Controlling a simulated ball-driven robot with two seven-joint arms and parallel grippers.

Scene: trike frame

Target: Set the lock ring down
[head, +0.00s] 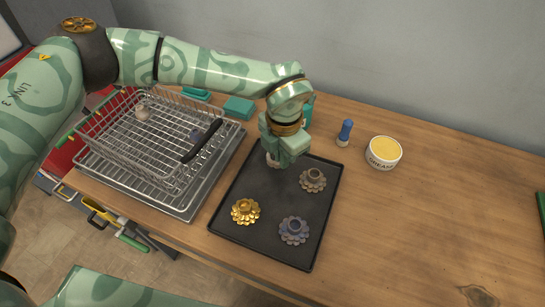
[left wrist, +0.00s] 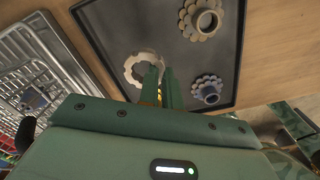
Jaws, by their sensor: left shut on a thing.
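The lock ring (left wrist: 131,71), a pale notched ring, is between the fingertips of my left gripper (left wrist: 160,84) in the left wrist view. The gripper is shut on one side of its rim. In the head view my left gripper (head: 274,158) points down at the upper left part of the black tray (head: 262,190) and hides most of the ring. The ring is over or on the tray; I cannot tell whether it touches.
On the tray are a gold cog (head: 245,211), a blue-grey cog (head: 294,230) and a brown-grey cog (head: 313,180). A wire basket (head: 110,125) stands left. A blue-handled tool (head: 345,132) and a grease tub (head: 383,152) stand right. The tray's middle is bare.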

